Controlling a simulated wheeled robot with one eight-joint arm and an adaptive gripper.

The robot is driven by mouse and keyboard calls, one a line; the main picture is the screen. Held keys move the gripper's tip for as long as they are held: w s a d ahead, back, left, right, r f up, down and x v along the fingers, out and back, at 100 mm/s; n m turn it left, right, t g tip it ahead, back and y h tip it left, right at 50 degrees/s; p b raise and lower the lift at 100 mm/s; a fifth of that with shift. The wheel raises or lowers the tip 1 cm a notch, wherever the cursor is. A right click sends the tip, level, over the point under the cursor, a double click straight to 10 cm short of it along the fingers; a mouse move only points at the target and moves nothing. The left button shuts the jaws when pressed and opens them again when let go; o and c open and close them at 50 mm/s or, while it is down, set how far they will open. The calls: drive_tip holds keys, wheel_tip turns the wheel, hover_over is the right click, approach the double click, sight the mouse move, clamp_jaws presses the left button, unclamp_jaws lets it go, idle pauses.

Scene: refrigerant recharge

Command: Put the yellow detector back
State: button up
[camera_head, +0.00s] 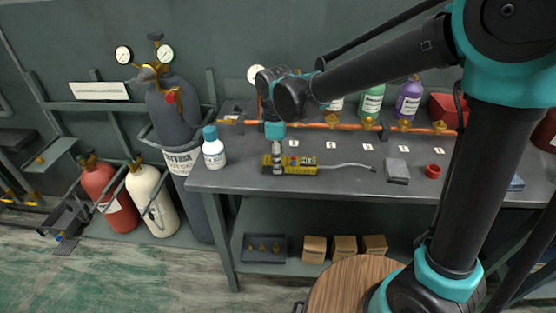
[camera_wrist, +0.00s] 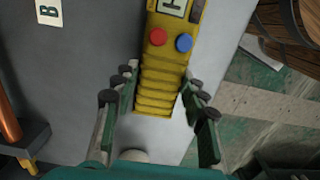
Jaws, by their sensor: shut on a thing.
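The yellow detector (camera_head: 303,165) is at the front edge of the grey workbench (camera_head: 235,179), with its thin grey probe reaching right. My gripper (camera_head: 277,164) comes down on its left end and is shut on it. In the wrist view my gripper (camera_wrist: 160,90) has its fingers on either side of the ribbed yellow grip of the detector (camera_wrist: 158,92). A red and a blue button and part of a screen show beyond the fingers. I cannot tell whether the detector touches the bench top or is slightly above it.
A white bottle with a blue cap (camera_head: 213,150) stands left of the detector. A grey block (camera_head: 397,170) and a red ring (camera_head: 432,171) lie to the right. A copper pipe with brass valves (camera_head: 368,123) runs behind, with lettered cards (camera_head: 331,145) before it.

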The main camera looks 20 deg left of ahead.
drive_tip(key=shift+f, duration=0.1)
drive_tip(key=o, duration=1.1)
drive_tip(key=shift+c, duration=0.2)
wheel_tip(320, 180, up, 12)
drive_tip(key=shift+a, duration=0.25)
